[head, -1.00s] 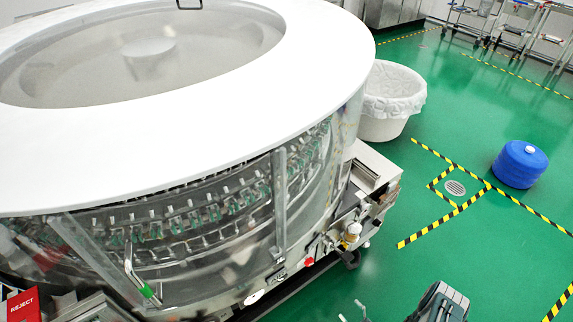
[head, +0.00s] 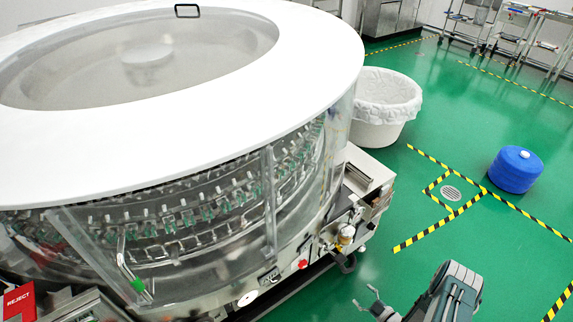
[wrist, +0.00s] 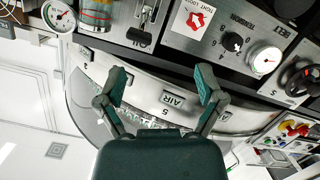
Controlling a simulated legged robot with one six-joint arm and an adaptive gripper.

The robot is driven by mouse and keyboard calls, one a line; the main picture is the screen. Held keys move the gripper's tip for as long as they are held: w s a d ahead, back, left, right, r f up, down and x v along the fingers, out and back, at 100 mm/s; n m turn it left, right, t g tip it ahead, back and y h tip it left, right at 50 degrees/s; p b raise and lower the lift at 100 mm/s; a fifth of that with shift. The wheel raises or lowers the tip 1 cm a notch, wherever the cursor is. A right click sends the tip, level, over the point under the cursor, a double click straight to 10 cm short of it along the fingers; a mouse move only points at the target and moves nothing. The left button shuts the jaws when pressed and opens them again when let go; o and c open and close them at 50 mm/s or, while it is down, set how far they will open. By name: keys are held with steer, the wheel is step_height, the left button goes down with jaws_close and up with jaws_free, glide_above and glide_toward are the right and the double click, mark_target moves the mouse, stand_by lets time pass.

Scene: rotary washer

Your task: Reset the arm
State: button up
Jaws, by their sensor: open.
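My arm (head: 449,296) is at the bottom of the head view, right of the machine. My gripper (head: 366,297) is at its left end, its two fingers apart with nothing between them, over the green floor in the picture. In the wrist view my gripper (wrist: 161,80) is open and empty, its dark green finger pads spread wide. Beyond it is a curved metal machine part with an "AIR" label (wrist: 173,100). I see no contact between the fingers and anything.
The large round washer (head: 320,55) with a white rim fills the left of the head view. A lined white bin (head: 380,130) and a blue drum (head: 515,170) stand on the floor.

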steer(key=w+d+r+g+h, duration=0.1)
steer(key=w+d+r+h, duration=0.25)
steer(key=w+r, duration=0.45)
steer(key=w+d+r+g+h, duration=0.15)
steer(key=w+d+r, duration=0.25)
steer(key=w+r, duration=0.4)
step_height(320, 180, up, 24)
steer(key=m+h, duration=0.4)
steer(key=h, duration=0.1)
steer(key=s+a+r+m+g+h, duration=0.1)
steer(key=s+a+r, duration=0.25)
steer(key=r, duration=0.25)
steer(key=s+a+r+m+g, duration=0.1)
steer(key=s+a+r+m, duration=0.1)
steer(key=s+r, duration=0.25)
steer(key=s+a+r+m+h, duration=0.1)
steer(key=s+a+r, duration=0.2)
steer(key=r, duration=0.3)
steer(key=s+a+r+m+g+y, duration=0.1)
steer(key=s+a, duration=0.4)
steer(key=s, duration=0.7)
steer(key=s+a+r+m+g+y, duration=0.2)
steer(key=s+a+r, duration=0.2)
steer(key=s, duration=0.7)
steer(key=shift+s+a, duration=0.35)
steer(key=shift+a, duration=0.65)
